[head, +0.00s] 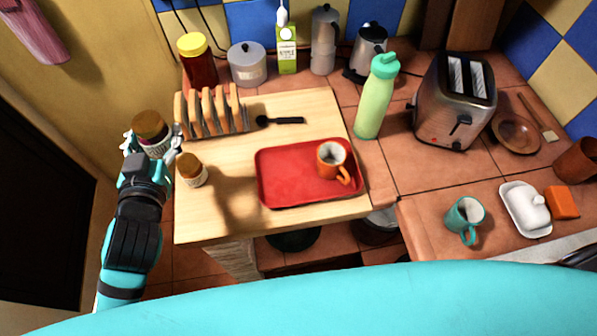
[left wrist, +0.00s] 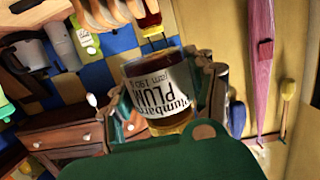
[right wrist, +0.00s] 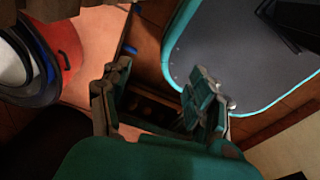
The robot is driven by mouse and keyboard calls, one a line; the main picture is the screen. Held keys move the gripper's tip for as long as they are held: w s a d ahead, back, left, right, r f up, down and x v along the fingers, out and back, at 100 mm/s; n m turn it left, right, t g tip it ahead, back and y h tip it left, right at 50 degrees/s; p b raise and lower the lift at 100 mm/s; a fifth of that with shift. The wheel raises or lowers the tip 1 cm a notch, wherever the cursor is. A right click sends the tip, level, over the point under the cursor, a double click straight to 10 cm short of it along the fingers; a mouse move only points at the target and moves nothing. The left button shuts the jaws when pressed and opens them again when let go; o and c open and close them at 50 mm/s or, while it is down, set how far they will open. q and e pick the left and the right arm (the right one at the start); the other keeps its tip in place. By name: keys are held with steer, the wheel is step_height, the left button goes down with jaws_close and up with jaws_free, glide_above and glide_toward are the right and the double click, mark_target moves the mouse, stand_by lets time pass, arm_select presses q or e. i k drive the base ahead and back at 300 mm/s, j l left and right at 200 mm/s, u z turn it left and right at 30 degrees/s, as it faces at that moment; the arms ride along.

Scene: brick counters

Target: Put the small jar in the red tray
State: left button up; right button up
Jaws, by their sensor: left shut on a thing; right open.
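My left gripper (head: 150,154) is shut on a brown-lidded jar (head: 151,130), held up off the left edge of the wooden board. In the left wrist view this jar (left wrist: 162,95) has a white label reading "PLUM", upside down in the picture, and sits between the fingers. A second brown-lidded jar (head: 192,170), smaller in the picture, stands on the board just right of the gripper. The red tray (head: 285,180) lies on the board with an orange mug (head: 331,160) at its right side. My right gripper (right wrist: 160,105) is open and empty in the right wrist view.
A toast rack (head: 212,112) with bread and a dark-handled utensil (head: 280,120) lie behind the tray on the board (head: 230,222). A green bottle (head: 376,98) and toaster (head: 456,100) stand to the right. A yellow-lidded jar (head: 198,62) stands behind.

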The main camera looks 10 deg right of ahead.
mark_target(282, 185)
steer(key=k+u, duration=0.1)
steer(key=u, duration=0.35)
steer(key=k+u, duration=0.1)
steer(key=u, duration=0.85)
steer(key=k+j+u, duration=0.1)
steer(key=u, duration=0.4)
steer(key=j+u, duration=0.15)
steer(key=u, duration=0.3)
steer(key=k+j+u, duration=0.1)
steer(key=u, duration=0.4)
steer(key=k+j+z, duration=0.1)
steer(key=j+z, duration=0.4)
steer(key=z, duration=0.35)
steer(key=k+z, duration=0.1)
steer(key=z, duration=0.4)
steer(key=j+z, duration=0.1)
steer(key=z, duration=0.35)
steer(key=k+z, duration=0.1)
steer(key=z, duration=1.35)
steer(key=i+j, duration=0.15)
steer(key=i, duration=0.15)
steer(key=i+j+z, duration=0.1)
steer(key=i+j, duration=0.1)
steer(key=i, duration=0.1)
